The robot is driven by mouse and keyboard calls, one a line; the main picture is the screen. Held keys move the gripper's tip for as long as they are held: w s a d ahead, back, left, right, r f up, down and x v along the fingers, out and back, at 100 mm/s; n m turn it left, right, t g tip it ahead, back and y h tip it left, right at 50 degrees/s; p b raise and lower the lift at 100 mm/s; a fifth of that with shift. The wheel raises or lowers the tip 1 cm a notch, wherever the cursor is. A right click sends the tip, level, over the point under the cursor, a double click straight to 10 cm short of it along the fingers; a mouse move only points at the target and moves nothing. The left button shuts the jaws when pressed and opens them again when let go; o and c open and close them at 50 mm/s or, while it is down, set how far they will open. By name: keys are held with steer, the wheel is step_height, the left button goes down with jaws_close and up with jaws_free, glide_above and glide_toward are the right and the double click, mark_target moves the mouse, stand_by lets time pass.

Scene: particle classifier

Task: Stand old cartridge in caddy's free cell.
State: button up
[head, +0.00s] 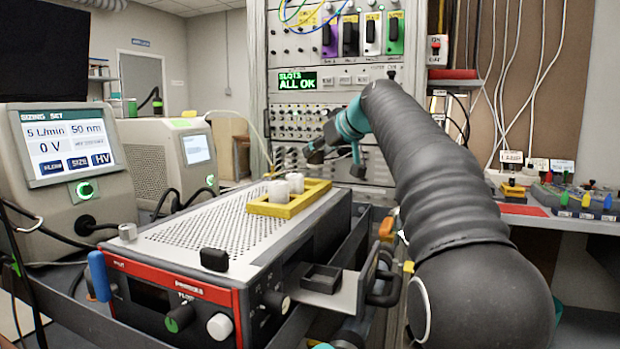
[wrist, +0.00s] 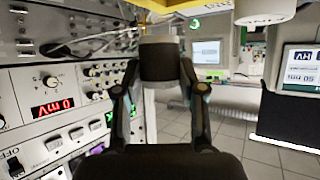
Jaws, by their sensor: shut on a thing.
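The yellow caddy (head: 288,207) stands on the perforated top of the instrument in the head view. Two white cartridges (head: 278,191) stand upright in it, and its right end looks empty. My gripper (wrist: 160,68) is shut on a grey, dark-bodied cylinder, the old cartridge (wrist: 161,56), seen between both fingers in the wrist view. A yellow edge of the caddy (wrist: 165,6) shows at the top of that view, with a white cartridge (wrist: 261,11) to its right. In the head view my gripper is small and dark, up and right of the caddy; the held cartridge is hard to make out there.
The instrument (head: 215,235) has an open drawer (head: 325,285) at its front right. A black block (head: 214,260) lies on its top near the front edge. A rack (head: 330,110) with a green "ALL OK" display stands behind. A sizing monitor (head: 70,150) stands at the left.

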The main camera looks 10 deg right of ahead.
steer(key=shift+w+a+f, duration=0.15)
steer(key=shift+a+f, duration=0.6)
steer(key=shift+a, duration=0.3)
steer(key=shift+f+b, duration=0.6)
steer(key=shift+f, duration=1.3)
steer(key=shift+f, duration=0.1)
steer(key=o, duration=0.9)
steer(key=shift+c, duration=0.2)
steer(key=shift+r, duration=0.2)
steer(key=v, duration=1.2)
steer(key=shift+b, duration=0.3)
steer(key=shift+d, duration=0.1)
